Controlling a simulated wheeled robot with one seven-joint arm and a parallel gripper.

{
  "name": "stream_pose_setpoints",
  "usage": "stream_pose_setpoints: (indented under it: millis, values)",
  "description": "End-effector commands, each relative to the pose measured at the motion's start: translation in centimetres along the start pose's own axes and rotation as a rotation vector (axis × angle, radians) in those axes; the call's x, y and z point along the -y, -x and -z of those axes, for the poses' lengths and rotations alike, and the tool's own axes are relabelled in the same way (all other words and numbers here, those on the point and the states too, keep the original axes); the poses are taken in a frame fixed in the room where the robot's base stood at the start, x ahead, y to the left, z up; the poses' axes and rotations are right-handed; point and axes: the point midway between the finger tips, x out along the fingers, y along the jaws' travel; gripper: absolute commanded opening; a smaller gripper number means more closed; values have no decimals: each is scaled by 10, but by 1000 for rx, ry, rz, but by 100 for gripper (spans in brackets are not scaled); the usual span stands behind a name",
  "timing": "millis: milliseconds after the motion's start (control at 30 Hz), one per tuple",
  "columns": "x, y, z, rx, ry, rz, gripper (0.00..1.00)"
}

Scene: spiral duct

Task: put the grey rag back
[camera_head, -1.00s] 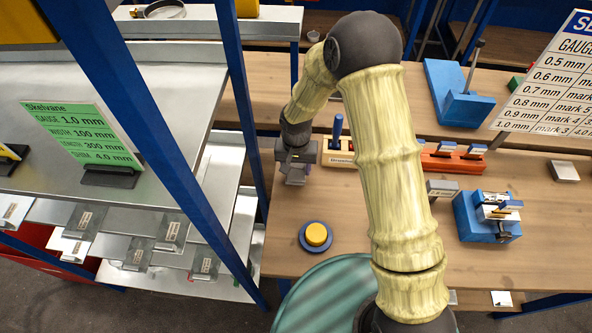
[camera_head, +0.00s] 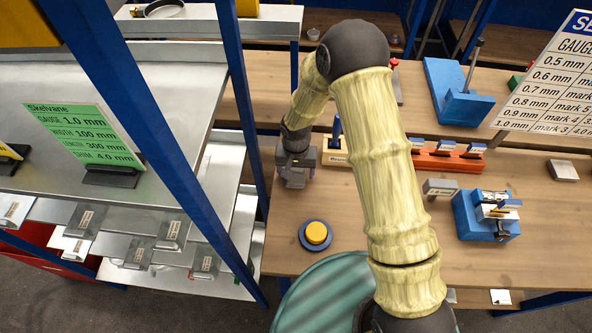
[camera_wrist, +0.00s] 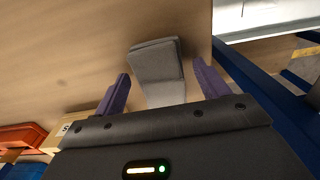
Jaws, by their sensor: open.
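The grey rag (camera_wrist: 158,72) shows in the wrist view as a folded, flat-sided grey piece over the wooden bench. It lies between my gripper's two purple fingers, with a gap on each side, and its near end is hidden by the gripper body. My gripper (camera_head: 294,180) is open and points down at the left part of the wooden bench in the head view. I cannot make out the rag in the head view, where the gripper covers that spot.
A yellow button on a blue base (camera_head: 315,234) is in front of my gripper. A wooden block (camera_head: 334,157) and a red rack (camera_head: 445,160) stand to the right. A blue shelf post (camera_head: 243,100) is close on the left. A blue fixture (camera_head: 470,222) sits farther right.

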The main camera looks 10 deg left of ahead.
Motion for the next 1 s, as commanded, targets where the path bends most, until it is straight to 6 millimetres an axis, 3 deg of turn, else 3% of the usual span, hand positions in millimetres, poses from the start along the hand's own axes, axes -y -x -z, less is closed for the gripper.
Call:
stream_pose_setpoints:
  millis: [267, 800, 1000]
  values:
    - [0, 17, 1, -3, 0, 1, 74]
    - [0, 105, 1, -4, -1, 2, 74]
    - [0, 122, 0, -1, 0, 1, 74]
